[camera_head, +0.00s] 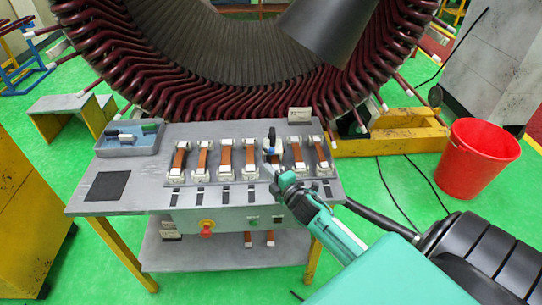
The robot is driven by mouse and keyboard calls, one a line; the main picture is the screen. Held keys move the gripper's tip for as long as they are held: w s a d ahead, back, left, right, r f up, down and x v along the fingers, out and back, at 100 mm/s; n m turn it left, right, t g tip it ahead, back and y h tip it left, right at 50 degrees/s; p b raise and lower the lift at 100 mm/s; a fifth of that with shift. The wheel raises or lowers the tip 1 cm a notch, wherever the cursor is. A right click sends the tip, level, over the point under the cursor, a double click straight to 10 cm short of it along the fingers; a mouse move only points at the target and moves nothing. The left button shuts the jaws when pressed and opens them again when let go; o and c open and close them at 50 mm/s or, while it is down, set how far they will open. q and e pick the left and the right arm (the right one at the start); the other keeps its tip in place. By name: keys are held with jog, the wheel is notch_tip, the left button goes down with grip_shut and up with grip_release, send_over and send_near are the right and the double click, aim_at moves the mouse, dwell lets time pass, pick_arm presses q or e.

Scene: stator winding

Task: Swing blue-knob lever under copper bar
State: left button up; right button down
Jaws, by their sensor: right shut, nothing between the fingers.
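A row of several copper bars in pale clamps stands on the grey workbench (140,185). One copper bar (297,153) is right of the lever. The blue-knob lever (269,151) is small, with a blue part and a dark upright part above it. It stands at the clamp between two bars, and its exact angle to the bar is too small to tell. My right gripper (270,171) is shut and empty, just in front of and below the lever. Whether it touches the lever I cannot tell. My left gripper is not in view.
A grey-blue tray (130,147) with small tools and a dark pad (107,186) lie on the bench's left. A red knob (207,226) is on its front panel. The big stator (130,75) rises behind. A red bucket (476,160) stands on the floor at the right.

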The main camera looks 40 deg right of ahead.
jog(key=w+d+p, duration=0.1)
jog(key=w+d, duration=0.1)
jog(key=w+d+p, duration=0.1)
jog(key=w+d, duration=0.1)
jog(key=shift+w+f+p, duration=0.1)
jog(key=shift+w+p, duration=0.15)
jog(key=shift+p, duration=0.1)
jog(key=shift+s+d+n+y+b, duration=0.1)
jog(key=shift+d+n+y+b, duration=0.25)
jog(key=shift+n+y, duration=0.4)
dwell(0.3)
